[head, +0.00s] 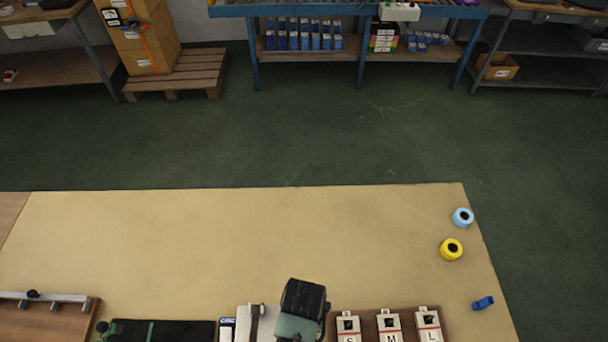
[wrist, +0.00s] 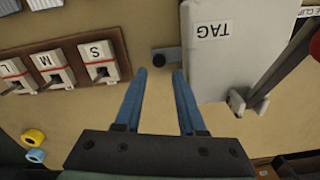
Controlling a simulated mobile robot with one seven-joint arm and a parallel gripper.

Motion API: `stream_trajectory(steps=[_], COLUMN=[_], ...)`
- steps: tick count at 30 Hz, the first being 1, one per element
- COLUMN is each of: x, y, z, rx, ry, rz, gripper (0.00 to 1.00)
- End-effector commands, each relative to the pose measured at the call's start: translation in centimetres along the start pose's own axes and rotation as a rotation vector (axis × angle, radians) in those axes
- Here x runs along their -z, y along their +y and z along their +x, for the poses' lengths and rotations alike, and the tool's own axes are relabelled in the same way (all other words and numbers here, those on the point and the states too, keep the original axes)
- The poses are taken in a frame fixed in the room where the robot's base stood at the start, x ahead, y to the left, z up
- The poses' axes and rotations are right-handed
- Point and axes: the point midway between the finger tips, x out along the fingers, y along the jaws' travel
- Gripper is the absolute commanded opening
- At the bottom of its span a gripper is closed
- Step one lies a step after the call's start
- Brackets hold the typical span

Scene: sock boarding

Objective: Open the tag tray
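The tag tray (wrist: 232,68) is a white box with the word TAG upside down on its top, at the upper right of the wrist view. A small dark knob (wrist: 172,58) sticks out beside its left edge. My gripper (wrist: 159,71) is open, with two blue fingers pointing toward the knob. The right fingertip is close to the knob and the left one is apart from it; I cannot tell whether they touch. Nothing shows between the fingers. In the head view the white tray (head: 243,322) shows at the bottom, partly hidden by my arm.
Size holders S (head: 348,325), M (head: 390,325) and L (head: 429,325) stand right of the tray. A grey lever (wrist: 280,75) lies beside it. Yellow (head: 451,249) and light blue (head: 463,217) rolls sit at the table's right edge. The table's (head: 220,240) far half is clear.

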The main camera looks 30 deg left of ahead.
Motion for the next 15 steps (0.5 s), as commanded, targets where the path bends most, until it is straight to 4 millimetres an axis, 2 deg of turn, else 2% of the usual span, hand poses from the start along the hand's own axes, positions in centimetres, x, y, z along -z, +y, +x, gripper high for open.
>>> stream_trajectory(steps=[6, 15], x=[0.0, 0.1], y=[0.0, 0.0], z=[3.6, 5.8], rx=[0.000, 0.000], ry=[-0.001, 0.002], rz=[0.000, 0.001], gripper=[0.39, 0.39])
